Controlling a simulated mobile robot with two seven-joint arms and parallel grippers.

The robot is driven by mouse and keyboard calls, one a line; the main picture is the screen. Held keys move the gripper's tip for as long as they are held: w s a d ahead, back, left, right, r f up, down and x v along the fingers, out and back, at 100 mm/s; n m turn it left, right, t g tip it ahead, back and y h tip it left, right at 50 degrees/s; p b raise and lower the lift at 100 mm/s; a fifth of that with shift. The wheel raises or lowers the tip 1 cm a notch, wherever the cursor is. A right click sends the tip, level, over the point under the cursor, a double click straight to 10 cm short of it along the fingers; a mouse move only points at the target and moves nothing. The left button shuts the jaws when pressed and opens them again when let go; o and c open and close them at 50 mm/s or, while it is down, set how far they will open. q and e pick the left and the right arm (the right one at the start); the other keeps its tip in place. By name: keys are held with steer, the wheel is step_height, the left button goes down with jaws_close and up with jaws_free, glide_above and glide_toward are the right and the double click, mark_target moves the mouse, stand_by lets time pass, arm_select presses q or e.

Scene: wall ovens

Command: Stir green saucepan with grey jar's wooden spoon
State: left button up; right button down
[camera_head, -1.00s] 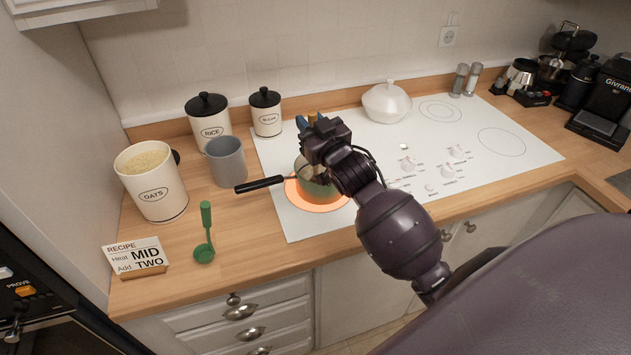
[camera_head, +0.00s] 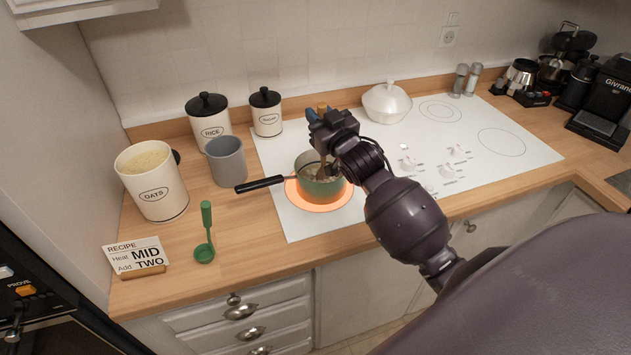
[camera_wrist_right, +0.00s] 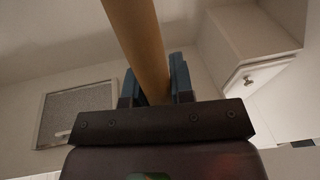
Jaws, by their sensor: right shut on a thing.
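The green saucepan (camera_head: 322,188) sits on a glowing orange burner at the left of the white cooktop, its black handle pointing left. Some pale contents show inside it. My right gripper (camera_head: 322,122) is above the pan and shut on the wooden spoon (camera_wrist_right: 138,45), whose handle runs between the fingers in the right wrist view. The spoon's lower part reaches down into the pan; its tip is hidden. The grey jar (camera_head: 226,162) stands upright on the counter left of the pan. My left gripper is not in view.
The oats canister (camera_head: 152,195), rice canister (camera_head: 208,117) and a smaller canister (camera_head: 266,118) stand left and behind. A white lidded pot (camera_head: 387,103) stands at the back of the cooktop.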

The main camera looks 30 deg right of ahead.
steer(key=shift+w+a, duration=0.1)
steer(key=shift+a, duration=0.25)
step_height(320, 180, up, 8)
stand_by(1.3)
steer(key=shift+r, duration=0.1)
stand_by(0.5)
steer(key=shift+r, duration=2.5)
